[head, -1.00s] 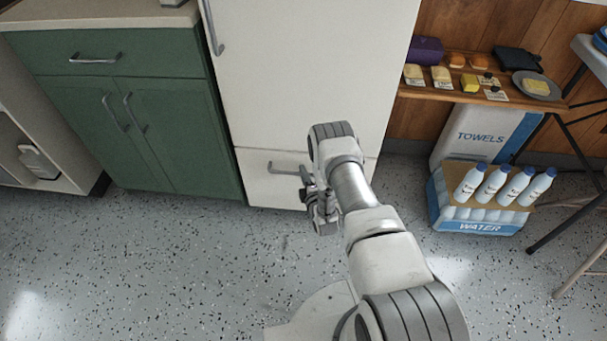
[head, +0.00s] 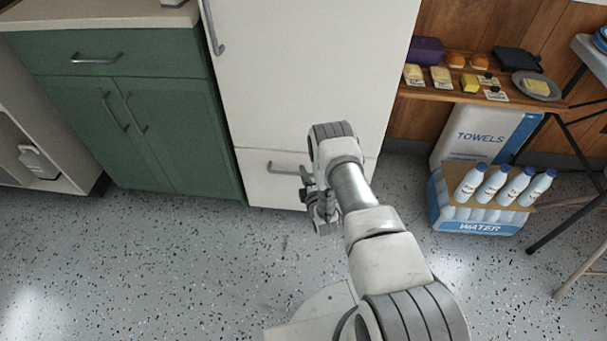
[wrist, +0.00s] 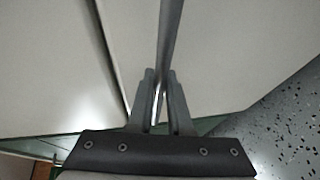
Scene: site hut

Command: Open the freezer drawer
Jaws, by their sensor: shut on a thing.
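The freezer drawer (head: 265,190) is the low white panel at the bottom of the white fridge, below the large door. It looks shut, level with the door above. Its grey bar handle (head: 283,168) runs across its upper part; my gripper and arm hide the right end. My gripper (head: 308,180) is at that right end. In the wrist view, my gripper (wrist: 158,75) has its two fingers on either side of the handle bar (wrist: 171,35), shut on it. The drawer front (wrist: 220,70) fills the right of that view, with a dark seam along its left.
A green cabinet (head: 165,120) stands directly left of the fridge. A pack of water bottles (head: 480,214) and a towels box (head: 478,135) stand to the right, under a wooden shelf (head: 440,93). The speckled floor (head: 190,260) before the drawer is clear except for my base.

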